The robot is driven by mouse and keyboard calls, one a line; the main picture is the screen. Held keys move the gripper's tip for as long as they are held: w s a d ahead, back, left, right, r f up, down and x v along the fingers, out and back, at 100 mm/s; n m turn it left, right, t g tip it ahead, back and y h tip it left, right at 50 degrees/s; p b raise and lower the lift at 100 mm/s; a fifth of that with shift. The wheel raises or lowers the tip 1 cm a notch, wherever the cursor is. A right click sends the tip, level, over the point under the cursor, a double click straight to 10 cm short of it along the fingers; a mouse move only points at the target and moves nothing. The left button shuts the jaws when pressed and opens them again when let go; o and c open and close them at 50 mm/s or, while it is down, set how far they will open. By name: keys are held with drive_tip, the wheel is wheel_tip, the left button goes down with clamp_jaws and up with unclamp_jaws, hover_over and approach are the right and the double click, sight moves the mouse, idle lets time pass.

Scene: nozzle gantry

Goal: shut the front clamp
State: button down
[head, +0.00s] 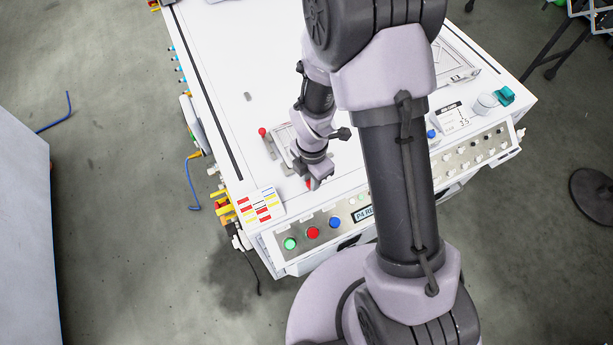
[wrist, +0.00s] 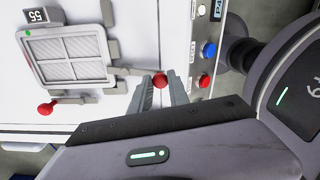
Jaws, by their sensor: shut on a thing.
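The front clamp is the one nearest the button panel. Its grey lever (wrist: 132,71) ends in a red knob (wrist: 160,81), which shows between my two fingers in the wrist view. My gripper (wrist: 160,88) is shut on this knob. In the head view my gripper (head: 315,181) reaches down at the front edge of the white table, with a bit of the red knob (head: 308,184) beside it. The lever points out from the grey ribbed plate (wrist: 70,57) toward the panel. My fingers hide part of the clamp.
A second clamp with a red knob (wrist: 47,108) lies along another side of the plate; its knob also shows in the head view (head: 262,131). The front panel carries green, red (head: 313,233) and blue buttons close to my gripper. The white tabletop (head: 225,60) behind is mostly clear.

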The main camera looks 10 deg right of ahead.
drive_tip(key=shift+w+d+n, duration=0.1)
drive_tip(key=shift+d+n, duration=0.25)
drive_tip(key=shift+n, duration=0.35)
drive_tip(key=c, duration=1.5)
unclamp_jaws()
wheel_tip(320, 180, up, 18)
drive_tip(key=p, duration=0.5)
drive_tip(key=shift+f, duration=0.25)
